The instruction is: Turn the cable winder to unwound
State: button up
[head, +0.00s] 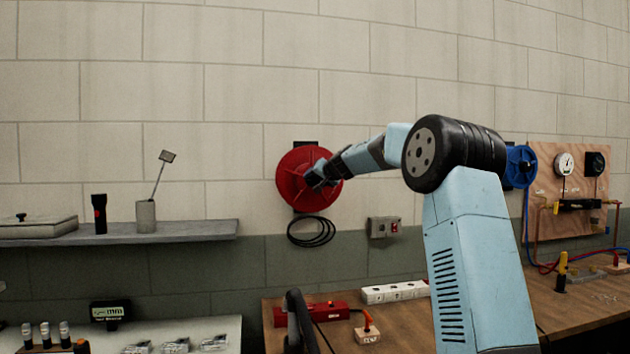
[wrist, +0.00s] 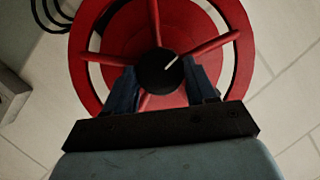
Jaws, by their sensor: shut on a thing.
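The cable winder (head: 292,180) is a red round reel mounted on the block wall. It also fills the upper part of the wrist view (wrist: 100,45), with red spokes and a black centre knob (wrist: 158,70) that bears a white pointer line. The line points to the upper right in the wrist view. My gripper (head: 318,178) is at the middle of the reel. In the wrist view its two dark blue fingers (wrist: 163,84) stand on either side of the knob and are shut on it. Where the fingertips touch is partly hidden in shadow.
A black cable coil (head: 311,232) hangs below the reel. A grey switch box (head: 383,227) is on the wall to its right. A blue reel (head: 520,166) is behind my arm. A shelf (head: 190,231) is at left; a cluttered workbench (head: 415,320) lies below.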

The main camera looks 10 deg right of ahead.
jog(key=shift+f, duration=0.25)
jog(key=o, duration=0.6)
jog(key=shift+o, duration=0.9)
jog(key=shift+w+f, duration=0.1)
jog(key=shift+w, duration=0.1)
jog(key=shift+o, duration=1.3)
jog(key=shift+s+r, duration=0.1)
jog(key=shift+r, duration=0.1)
jog(key=shift+s+d+r, duration=0.2)
jog(key=shift+s+d, duration=0.05)
jog(key=shift+s, duration=0.25)
jog(key=v, duration=1.2)
jog(key=shift+s, duration=0.3)
